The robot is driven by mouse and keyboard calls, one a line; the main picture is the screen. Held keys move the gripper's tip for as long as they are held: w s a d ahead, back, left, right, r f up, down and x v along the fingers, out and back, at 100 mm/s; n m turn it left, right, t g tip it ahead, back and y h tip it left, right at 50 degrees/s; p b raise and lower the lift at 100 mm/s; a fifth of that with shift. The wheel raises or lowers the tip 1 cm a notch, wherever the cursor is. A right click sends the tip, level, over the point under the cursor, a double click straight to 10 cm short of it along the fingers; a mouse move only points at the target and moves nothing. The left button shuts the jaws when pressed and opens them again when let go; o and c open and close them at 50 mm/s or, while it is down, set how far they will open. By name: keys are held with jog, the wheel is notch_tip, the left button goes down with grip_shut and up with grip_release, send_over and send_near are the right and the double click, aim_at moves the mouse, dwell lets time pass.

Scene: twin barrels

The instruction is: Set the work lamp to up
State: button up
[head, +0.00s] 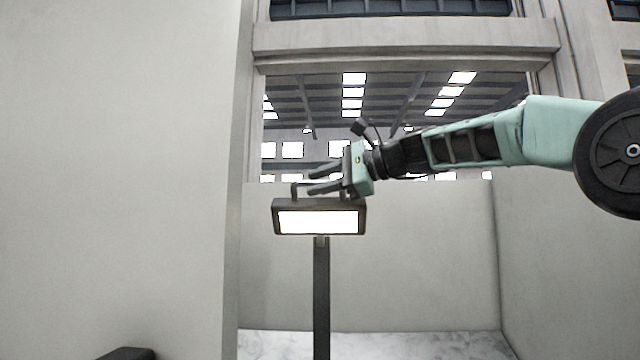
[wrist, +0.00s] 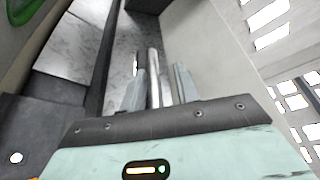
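The work lamp (head: 318,222) stands at the centre of the head view, a dark rectangular head with a lit white panel on a dark upright post (head: 321,290). A handle (head: 295,190) rises from the top of the lamp head. My gripper (head: 318,181) is just above the lamp head, reaching in from the right with its fingers pointing left. In the wrist view its two fingers (wrist: 160,90) are apart. A pale bar (wrist: 153,75), which looks like the handle, shows between them, with a gap to the right finger. Whether the left finger touches it is unclear.
A large pale wall (head: 120,170) fills the left of the head view. A lower wall (head: 400,260) stands behind the lamp, with a marble-like floor (head: 400,345) at its foot. A dark object (head: 127,354) shows at the bottom left edge.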

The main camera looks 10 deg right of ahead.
jog(key=shift+f, duration=0.1)
jog(key=shift+s+d+b, duration=0.25)
jog(key=shift+d+b, duration=0.1)
jog(key=b+v, duration=0.5)
jog(key=v, duration=1.1)
jog(key=shift+s+d, duration=0.2)
